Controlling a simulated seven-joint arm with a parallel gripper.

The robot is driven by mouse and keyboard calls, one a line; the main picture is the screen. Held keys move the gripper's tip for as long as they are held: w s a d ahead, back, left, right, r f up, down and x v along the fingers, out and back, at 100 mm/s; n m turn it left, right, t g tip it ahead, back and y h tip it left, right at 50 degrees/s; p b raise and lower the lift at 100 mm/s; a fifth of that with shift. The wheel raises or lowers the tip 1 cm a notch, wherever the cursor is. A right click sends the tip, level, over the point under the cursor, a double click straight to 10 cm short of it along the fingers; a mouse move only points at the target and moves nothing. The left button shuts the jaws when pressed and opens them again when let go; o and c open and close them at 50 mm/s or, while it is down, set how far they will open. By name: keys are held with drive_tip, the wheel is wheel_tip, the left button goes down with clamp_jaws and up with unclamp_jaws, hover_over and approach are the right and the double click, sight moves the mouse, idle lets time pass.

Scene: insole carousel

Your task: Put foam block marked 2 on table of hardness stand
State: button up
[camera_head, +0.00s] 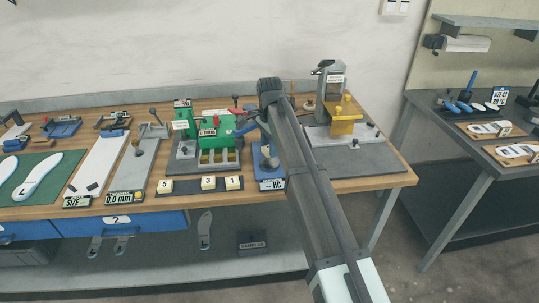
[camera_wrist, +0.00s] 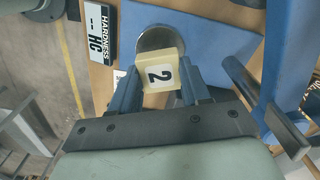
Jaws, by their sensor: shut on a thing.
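In the wrist view the foam block marked 2 (camera_wrist: 163,72), cream with a white label, sits between the two fingers of my gripper (camera_wrist: 160,82), which is shut on it. The hardness stand's round metal table (camera_wrist: 154,38) lies on its blue base (camera_wrist: 215,32), and the block overlaps the table's near edge in this view. I cannot tell whether block and table touch. In the head view the blue hardness stand (camera_head: 259,157) is partly hidden by my arm, and the held block is not clearly visible there.
The HC hardness display (camera_wrist: 97,30) stands beside the base; its sign also shows in the head view (camera_head: 271,184). A green fixture (camera_head: 208,128) stands left, and a grey stand with a yellow part (camera_head: 343,122) right.

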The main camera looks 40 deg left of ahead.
drive_tip(key=shift+f, duration=1.9)
drive_tip(key=shift+f, duration=0.15)
drive_tip(key=o, duration=1)
wheel_tip(320, 180, up, 12)
drive_tip(key=shift+r, duration=0.2)
